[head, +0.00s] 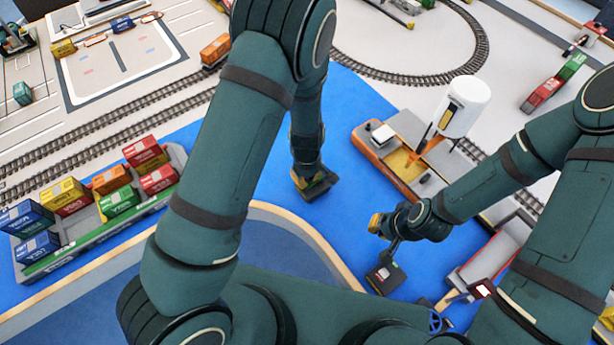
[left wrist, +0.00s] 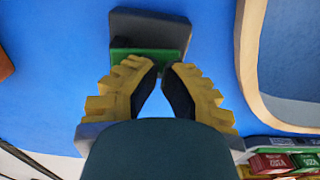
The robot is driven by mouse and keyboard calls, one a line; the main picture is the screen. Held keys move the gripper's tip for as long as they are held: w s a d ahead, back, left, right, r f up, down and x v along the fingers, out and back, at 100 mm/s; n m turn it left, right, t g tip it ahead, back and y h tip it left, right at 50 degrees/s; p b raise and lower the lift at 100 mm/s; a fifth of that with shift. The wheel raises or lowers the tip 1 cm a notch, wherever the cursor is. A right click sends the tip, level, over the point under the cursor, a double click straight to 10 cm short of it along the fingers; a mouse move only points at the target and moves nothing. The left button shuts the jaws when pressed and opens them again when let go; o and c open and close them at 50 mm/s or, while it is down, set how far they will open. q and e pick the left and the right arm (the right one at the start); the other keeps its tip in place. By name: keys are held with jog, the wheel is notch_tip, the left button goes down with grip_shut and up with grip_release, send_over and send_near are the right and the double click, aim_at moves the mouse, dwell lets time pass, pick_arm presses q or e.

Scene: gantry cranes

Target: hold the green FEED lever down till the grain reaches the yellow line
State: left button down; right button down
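In the left wrist view a green piece (left wrist: 145,58), likely the FEED lever, lies on a dark grey base (left wrist: 152,30) just beyond my left fingertips. I cannot tell if they touch it. My left gripper (left wrist: 161,68) has its yellow fingers drawn in, tips almost together, nothing visible between them. In the head view my left gripper (head: 314,182) is low over the blue surface, covering most of the base. A white silo (head: 466,104) stands over an orange barge (head: 374,155). Grain level and yellow line are too small to tell. My right gripper (head: 379,223) is left of the silo's lower right side.
A dark box (head: 386,278) with a small label sits below my right gripper. A container ship (head: 95,232) lies at left. A red-and-grey vessel (head: 492,255) lies at right. Rail tracks (head: 440,76) run behind. Blue surface (head: 350,105) between left gripper and barge is clear.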

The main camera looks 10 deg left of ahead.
pick_arm(q)
jog(key=shift+r, duration=0.15)
pick_arm(e)
jog(key=shift+r, duration=0.15)
dwell(0.5)
pick_arm(q)
jog(key=shift+r+p, duration=0.7)
pick_arm(e)
jog(key=shift+r, duration=0.6)
